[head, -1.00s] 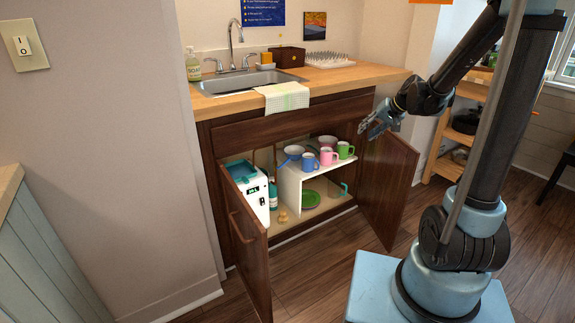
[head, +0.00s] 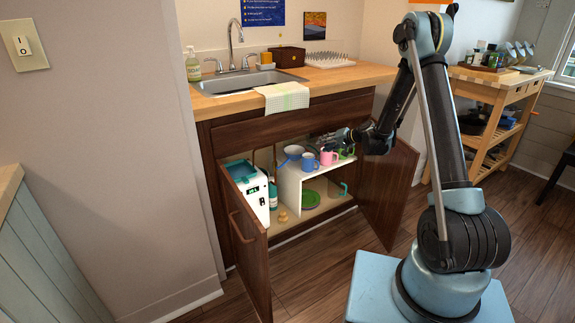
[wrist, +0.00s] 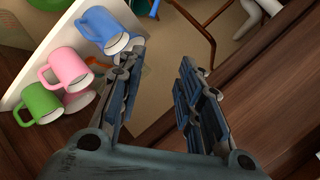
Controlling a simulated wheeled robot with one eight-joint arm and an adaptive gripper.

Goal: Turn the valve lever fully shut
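I cannot pick out the valve lever with certainty in either view. In the wrist view, thin brown pipes (wrist: 208,38) and a pale fitting (wrist: 248,18) show beyond my fingertips. A small blue piece (wrist: 154,9) at the top edge is cut off, and I cannot tell what it is. My gripper (wrist: 160,66) is open with nothing between its fingers. In the head view, my gripper (head: 332,139) is at the upper right of the cabinet opening, above the shelf, with its fingers partly hidden in shadow.
A white shelf (head: 290,190) carries a blue mug (wrist: 103,27), a pink mug (wrist: 68,67) and a green mug (wrist: 41,102), close left of my fingers. The right cabinet door (head: 388,195) and left door (head: 250,245) stand open. A white box (head: 250,190) stands inside at left.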

